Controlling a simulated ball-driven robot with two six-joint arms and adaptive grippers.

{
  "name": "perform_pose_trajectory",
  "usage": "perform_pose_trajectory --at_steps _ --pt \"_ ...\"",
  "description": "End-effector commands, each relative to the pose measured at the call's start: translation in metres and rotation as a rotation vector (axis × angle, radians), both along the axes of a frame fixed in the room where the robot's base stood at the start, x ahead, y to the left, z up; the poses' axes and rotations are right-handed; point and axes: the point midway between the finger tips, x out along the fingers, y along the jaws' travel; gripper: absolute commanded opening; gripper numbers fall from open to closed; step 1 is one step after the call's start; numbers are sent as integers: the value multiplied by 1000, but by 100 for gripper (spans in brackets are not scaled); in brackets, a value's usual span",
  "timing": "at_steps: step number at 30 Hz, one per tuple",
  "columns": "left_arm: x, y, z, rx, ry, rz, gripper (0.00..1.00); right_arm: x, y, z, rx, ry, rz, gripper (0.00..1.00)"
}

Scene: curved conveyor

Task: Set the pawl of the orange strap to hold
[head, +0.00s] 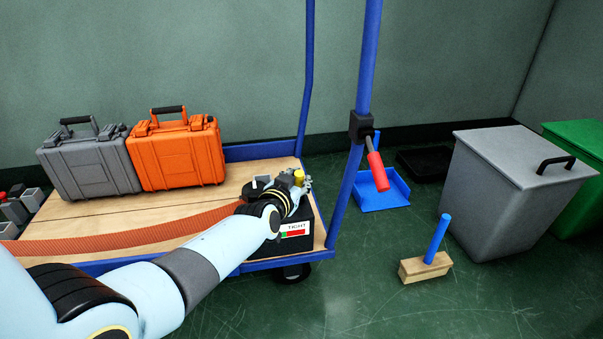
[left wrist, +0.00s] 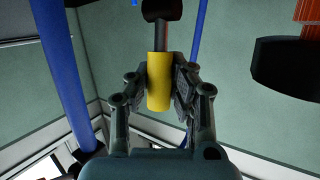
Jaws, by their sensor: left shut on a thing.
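The orange strap (head: 130,234) runs across the cart deck to a black ratchet box (head: 308,214) at the deck's right end. A label reading TIGHT (head: 295,230), with a red bar and a little green, is on the box's front. My left gripper (head: 300,183) is above the box, shut on a yellow grip (head: 299,176). In the left wrist view the yellow grip (left wrist: 159,92) sits between both fingers, on a metal rod leading to a dark end piece (left wrist: 161,10). My forearm and wrist hide part of the box and strap end. My right gripper is not in view.
An orange case (head: 180,155) and a grey case (head: 90,165) stand on the wooden deck. A blue cart post (head: 368,60) with a red-handled lever (head: 377,172) rises right of the box. A brush (head: 426,266), blue dustpan (head: 382,190) and grey bin (head: 515,195) are on the floor.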

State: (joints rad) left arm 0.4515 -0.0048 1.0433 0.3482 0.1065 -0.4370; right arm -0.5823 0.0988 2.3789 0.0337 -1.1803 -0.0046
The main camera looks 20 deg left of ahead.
Motion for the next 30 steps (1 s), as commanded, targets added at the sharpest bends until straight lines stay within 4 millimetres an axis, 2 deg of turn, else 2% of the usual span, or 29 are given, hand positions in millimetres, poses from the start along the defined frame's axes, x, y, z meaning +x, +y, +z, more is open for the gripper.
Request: perform_pose_trajectory --at_steps 1,5,12,21,30 --pt "2 1 7 -15 17 0 0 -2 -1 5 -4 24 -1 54" --pt "7 3 7 -56 77 0 0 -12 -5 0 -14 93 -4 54" --pt "17 11 3 -168 248 1 0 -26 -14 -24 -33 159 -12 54" --pt "25 18 -5 -274 408 2 0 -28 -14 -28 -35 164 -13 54" --pt "28 20 -7 -322 478 2 0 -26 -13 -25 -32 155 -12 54"
